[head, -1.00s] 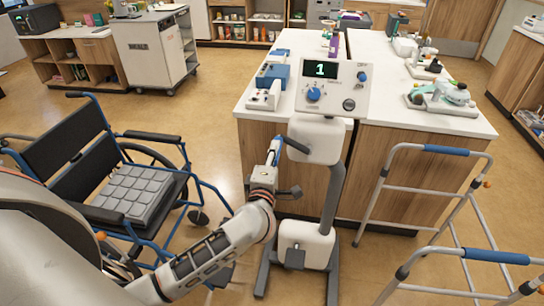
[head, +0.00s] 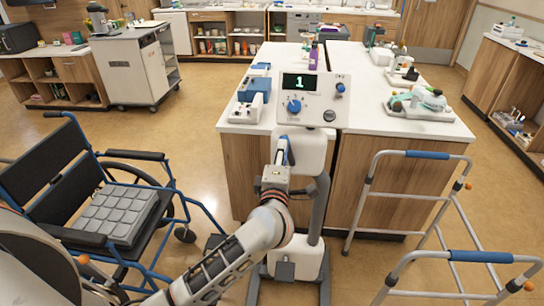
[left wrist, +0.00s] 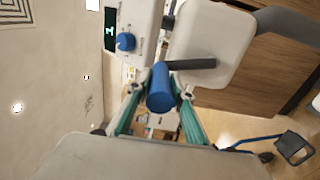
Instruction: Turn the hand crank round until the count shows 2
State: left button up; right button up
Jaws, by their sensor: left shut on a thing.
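The crank machine stands on a grey stand in front of the counter, with a white console (head: 310,106) whose display (head: 299,82) reads 1. My left gripper (head: 281,158) is at the crank on the machine's lower white housing (head: 305,150). In the left wrist view the blue crank handle (left wrist: 160,92) sits between the two fingers of my left gripper (left wrist: 160,105), which are shut on it. The dark crank arm (left wrist: 193,64) runs from the handle to the housing (left wrist: 212,45). In the head view my gripper hides part of the handle. My right gripper is not in view.
A wheelchair (head: 60,172) stands to the left and a walking frame (head: 420,155) to the right. The white counter (head: 400,128) behind carries several devices. A white cabinet trolley (head: 130,70) stands at the back left. Open floor lies between trolley and counter.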

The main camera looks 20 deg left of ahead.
pick_arm(q)
jog(key=shift+d+f, duration=0.1)
jog(key=shift+f, duration=0.25)
jog(key=d, duration=0.2)
jog(key=w+d, duration=0.1)
jog(key=d, duration=0.1)
jog(key=shift+d+r, duration=0.1)
jog(key=shift+r, duration=0.05)
jog(key=o, duration=1.2)
jog(key=shift+o, duration=0.2)
jog(key=shift+a+r, duration=0.15)
jog(key=shift+a, duration=0.05)
jog(key=shift+r, duration=0.1)
jog(key=v, duration=0.7)
jog(key=shift+r, duration=0.1)
